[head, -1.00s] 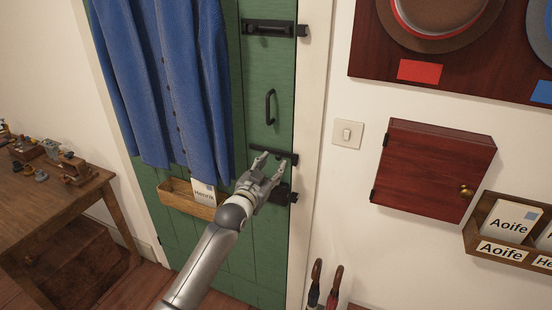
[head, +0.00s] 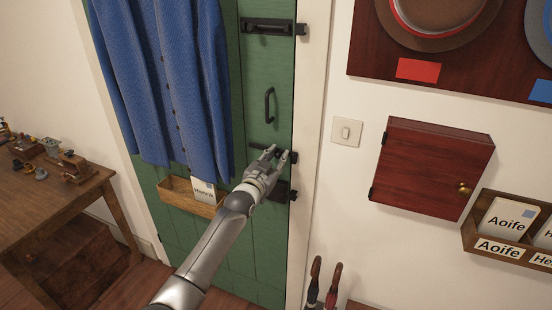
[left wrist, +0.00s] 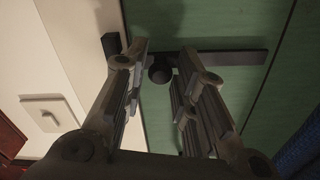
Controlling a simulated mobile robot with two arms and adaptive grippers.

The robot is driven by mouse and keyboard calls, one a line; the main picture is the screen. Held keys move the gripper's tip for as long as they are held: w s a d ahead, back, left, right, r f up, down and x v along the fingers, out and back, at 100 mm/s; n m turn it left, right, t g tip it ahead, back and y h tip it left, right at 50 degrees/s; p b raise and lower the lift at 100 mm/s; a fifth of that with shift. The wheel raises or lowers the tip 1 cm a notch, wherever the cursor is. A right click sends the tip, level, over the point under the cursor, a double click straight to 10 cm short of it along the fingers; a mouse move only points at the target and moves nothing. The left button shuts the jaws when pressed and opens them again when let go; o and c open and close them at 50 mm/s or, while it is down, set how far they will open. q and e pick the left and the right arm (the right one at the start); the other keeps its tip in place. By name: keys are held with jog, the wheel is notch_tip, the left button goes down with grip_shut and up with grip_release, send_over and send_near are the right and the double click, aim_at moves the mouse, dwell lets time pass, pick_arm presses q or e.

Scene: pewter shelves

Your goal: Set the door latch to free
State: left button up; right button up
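The green door (head: 250,80) carries a dark latch bar (head: 258,146) below its handle, partly hidden by my left gripper (head: 278,154). In the left wrist view, the latch bar (left wrist: 230,58) runs across the green boards with a round dark knob (left wrist: 160,70) near one end. The two fingers of my left gripper (left wrist: 164,52) are apart, one on each side of the knob; I cannot tell whether they touch it. A dark catch piece (left wrist: 111,44) sits on the pale frame beside the bar. My right gripper is not in view.
Above are a pull handle (head: 269,105) and a top bolt (head: 268,27). A dark fitting (head: 281,191) sits below. A blue coat (head: 170,80) and a wooden letter box (head: 180,194) are left. A light switch (head: 347,132) and a red cabinet (head: 430,167) are right.

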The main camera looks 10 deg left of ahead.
aim_at(277, 135)
pick_arm(q)
grip_shut()
jog(key=shift+r, duration=0.15)
jog(key=shift+a+r+n+p, duration=0.2)
jog(key=shift+r+n+p, duration=0.6)
jog(key=shift+r+n, duration=0.6)
jog(key=shift+w+a+r+n+p, duration=0.1)
jog(key=shift+a+r+n+p, duration=0.15)
jog(key=shift+r+n, duration=0.45)
jog(key=shift+w+a+r+n+p, duration=0.15)
jog(key=shift+a+r+n, duration=0.2)
jog(key=shift+n, duration=0.55)
jog(key=shift+r, duration=0.1)
jog(key=shift+o, duration=1.8)
grip_release()
jog(key=shift+o, duration=0.7)
jog(key=shift+s, duration=0.1)
